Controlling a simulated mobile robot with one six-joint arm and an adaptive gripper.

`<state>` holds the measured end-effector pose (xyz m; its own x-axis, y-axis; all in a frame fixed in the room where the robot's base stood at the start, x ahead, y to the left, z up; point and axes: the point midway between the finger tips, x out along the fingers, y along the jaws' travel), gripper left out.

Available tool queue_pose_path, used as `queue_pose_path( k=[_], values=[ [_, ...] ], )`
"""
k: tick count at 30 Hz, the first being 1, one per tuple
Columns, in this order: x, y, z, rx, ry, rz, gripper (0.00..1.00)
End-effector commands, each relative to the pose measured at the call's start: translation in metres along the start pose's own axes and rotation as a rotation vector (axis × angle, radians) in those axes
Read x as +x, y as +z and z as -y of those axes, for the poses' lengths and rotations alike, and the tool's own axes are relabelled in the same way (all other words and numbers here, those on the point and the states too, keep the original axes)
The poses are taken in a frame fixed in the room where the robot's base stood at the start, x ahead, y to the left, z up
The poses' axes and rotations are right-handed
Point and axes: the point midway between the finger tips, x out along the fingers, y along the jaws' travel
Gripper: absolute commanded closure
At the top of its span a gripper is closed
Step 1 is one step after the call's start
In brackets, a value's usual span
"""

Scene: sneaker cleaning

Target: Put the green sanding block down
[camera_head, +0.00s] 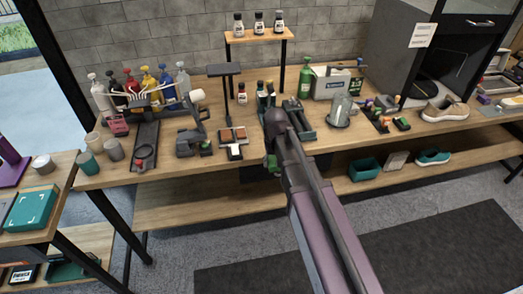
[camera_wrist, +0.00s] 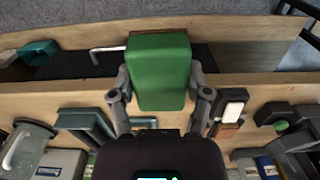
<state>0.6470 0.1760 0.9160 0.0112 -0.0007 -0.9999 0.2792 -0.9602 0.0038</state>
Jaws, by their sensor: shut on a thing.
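The green sanding block (camera_wrist: 158,70) is held between the two fingers of my gripper (camera_wrist: 160,85) in the wrist view. One finger presses each long side. The block overlaps the bench's front edge (camera_wrist: 60,90) in that view; its height above the bench is hard to tell. In the head view my arm hides most of the gripper, and a small green patch (camera_head: 271,162) shows beside the wrist near the front of the wooden bench (camera_head: 228,166); I cannot tell for sure if it is the block.
A tray with an orange-brown piece (camera_head: 233,137) stands left of my wrist, and a dark green holder (camera_head: 302,130) stands behind it. A glass jar (camera_head: 340,110) and a tan sneaker (camera_head: 446,110) are to the right. Some bench front right of my arm is bare (camera_head: 360,138).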

Motion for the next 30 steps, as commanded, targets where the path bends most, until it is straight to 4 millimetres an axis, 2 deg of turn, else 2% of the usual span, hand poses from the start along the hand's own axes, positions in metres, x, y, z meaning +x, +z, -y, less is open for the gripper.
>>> queue_pose_path(
  k=[10,14,20,30],
  values=[
    [0.000,0.000,-0.001,0.001,0.000,0.000,0.75],
    [0.001,-0.006,0.000,0.001,0.000,0.000,0.75],
    [0.004,-0.032,0.002,0.001,0.000,0.000,0.75],
    [0.011,-0.097,0.007,0.001,0.000,0.000,0.75]
  ],
)
